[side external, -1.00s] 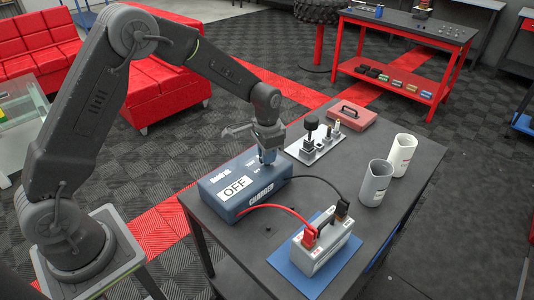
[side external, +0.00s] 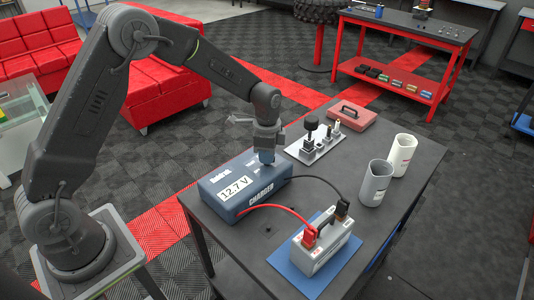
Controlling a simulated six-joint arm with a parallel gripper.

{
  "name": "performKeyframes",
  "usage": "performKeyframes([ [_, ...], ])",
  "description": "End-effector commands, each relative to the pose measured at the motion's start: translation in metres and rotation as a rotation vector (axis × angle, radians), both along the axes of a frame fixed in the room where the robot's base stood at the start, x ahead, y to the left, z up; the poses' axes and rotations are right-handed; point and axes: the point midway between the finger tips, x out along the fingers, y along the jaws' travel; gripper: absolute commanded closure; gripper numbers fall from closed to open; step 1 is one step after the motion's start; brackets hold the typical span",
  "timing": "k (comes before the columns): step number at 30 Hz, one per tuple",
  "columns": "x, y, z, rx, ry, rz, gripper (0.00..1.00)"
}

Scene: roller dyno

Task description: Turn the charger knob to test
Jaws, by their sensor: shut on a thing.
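The blue charger (side external: 222,202) sits at the left end of the dark table. Its white display (side external: 235,189) reads 12.7 V. My gripper (side external: 267,156) points down at the right part of the charger's top and is shut on the charger knob, which is mostly hidden between the fingers. The knob's position marks are too small and covered to read. A red cable and a black cable run from the charger to a grey battery (side external: 325,245), with a red clamp (side external: 310,237) and a black clamp (side external: 342,209) on it.
The battery stands on a blue mat (side external: 288,267). Behind the charger are a metal plate with upright fittings (side external: 316,143) and a red toolbox (side external: 352,117). A grey jug (side external: 375,183) and a white jug (side external: 401,154) stand at the right.

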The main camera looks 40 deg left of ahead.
Motion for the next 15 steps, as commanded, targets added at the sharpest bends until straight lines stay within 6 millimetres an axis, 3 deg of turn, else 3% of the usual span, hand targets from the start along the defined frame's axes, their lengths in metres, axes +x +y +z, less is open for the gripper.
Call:
performKeyframes([
  [12,0.0006,-0.0001,0.0008,0.000,-0.003,-0.005,1.00],
  [13,0.0006,-0.0001,0.0008,0.000,-0.003,-0.005,0.81],
  [15,0.0006,-0.0001,0.0008,0.000,-0.003,-0.005,0.75],
])
